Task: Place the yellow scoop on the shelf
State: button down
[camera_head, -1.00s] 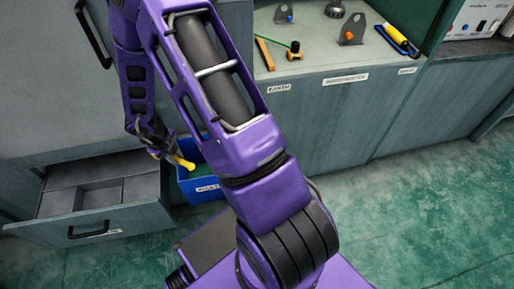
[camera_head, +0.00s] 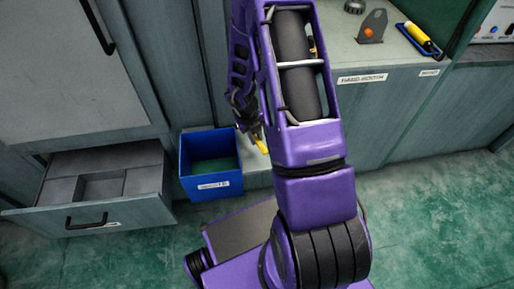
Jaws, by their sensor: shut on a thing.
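My gripper (camera_head: 256,132) is near the middle of the view, low in front of the cabinet and just right of the blue bin. It is shut on the yellow scoop (camera_head: 262,146), of which only a short yellow piece shows, pointing down. My purple arm hides the rest of the scoop and most of the jaws. The shelf (camera_head: 385,62) is the light grey surface with labels along its front edge, at upper right. My arm covers its left part.
The blue bin (camera_head: 211,184) stands open left of my gripper. An open grey drawer (camera_head: 90,215) with compartments is at the left. On the shelf are a grey bracket with an orange knob (camera_head: 371,30) and a blue tray (camera_head: 405,30) holding a yellow-handled item (camera_head: 418,35).

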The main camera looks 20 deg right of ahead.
jog(key=shift+a+b+x, duration=0.25)
jog(key=shift+b+x, duration=0.1)
jog(key=shift+x, duration=0.8)
jog(key=shift+a+b+x, duration=0.25)
jog(key=shift+b+x, duration=0.05)
jog(key=shift+x, duration=0.85)
jog(key=shift+s+f, duration=0.1)
jog(key=shift+f, duration=0.05)
jog(key=shift+f, duration=0.1)
jog(key=c, duration=0.8)
grip_release()
jog(key=p+v, duration=0.4)
jog(key=v, duration=0.8)
